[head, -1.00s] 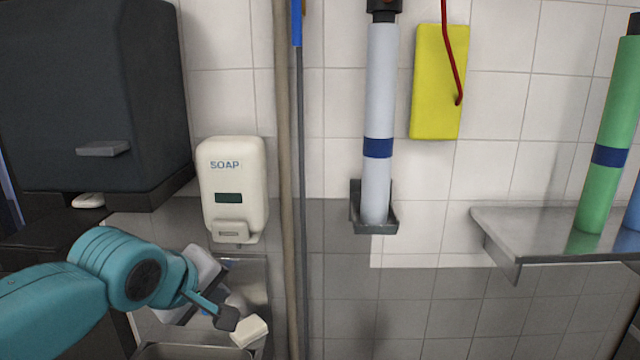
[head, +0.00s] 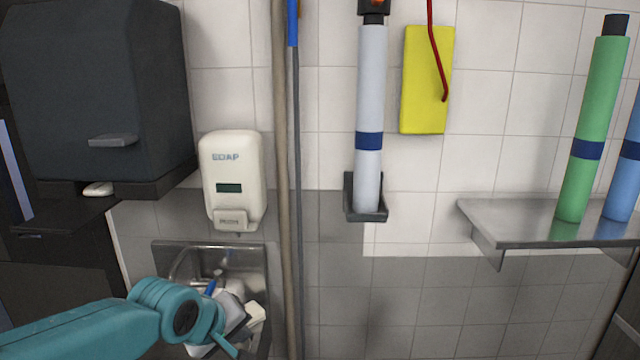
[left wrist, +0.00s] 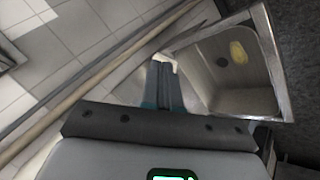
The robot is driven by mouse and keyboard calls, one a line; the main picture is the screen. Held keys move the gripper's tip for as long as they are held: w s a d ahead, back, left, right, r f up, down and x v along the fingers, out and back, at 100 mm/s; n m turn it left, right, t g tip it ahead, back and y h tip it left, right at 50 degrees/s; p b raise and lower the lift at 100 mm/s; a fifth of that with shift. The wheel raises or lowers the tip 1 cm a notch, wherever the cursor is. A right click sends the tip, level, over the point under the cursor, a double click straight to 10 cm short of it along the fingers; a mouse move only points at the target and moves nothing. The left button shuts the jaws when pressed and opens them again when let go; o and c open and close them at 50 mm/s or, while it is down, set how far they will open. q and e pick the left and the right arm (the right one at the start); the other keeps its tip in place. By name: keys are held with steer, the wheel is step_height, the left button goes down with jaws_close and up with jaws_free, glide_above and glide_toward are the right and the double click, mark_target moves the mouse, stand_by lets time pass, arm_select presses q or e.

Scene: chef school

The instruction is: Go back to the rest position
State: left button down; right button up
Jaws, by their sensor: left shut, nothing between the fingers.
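My left gripper reaches in from the lower left of the head view, low in front of the sink; its fingertips run close to the bottom edge and are hard to make out there. In the left wrist view my left gripper (left wrist: 163,72) shows its two dark fingers together, shut and empty, beside the sink (left wrist: 276,70). A small white thing shows just beyond the fingertips; I cannot tell what it is. My right gripper is in neither view.
A metal shelf (head: 490,217) bears a green bottle (head: 590,130). A yellow sponge-like thing (left wrist: 238,52) lies in the sink.

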arm_select(q)
steer(key=s+d+f+m+g, duration=0.1)
steer(key=s+f, duration=0.2)
steer(key=f, duration=0.5)
steer(key=s+f+m+g+h, duration=0.1)
steer(key=s+f+g, duration=0.1)
steer(key=f, duration=0.7)
steer(key=s+d+f+m+g, duration=0.1)
steer(key=s+f, duration=0.2)
steer(key=f, duration=0.5)
steer(key=s+f+m+g, duration=0.2)
steer(key=s+f+g, duration=0.1)
steer(key=s+f, duration=1.1)
steer(key=s, duration=0.4)
steer(key=shift+s+m, duration=0.3)
steer(key=shift+s, duration=0.1)
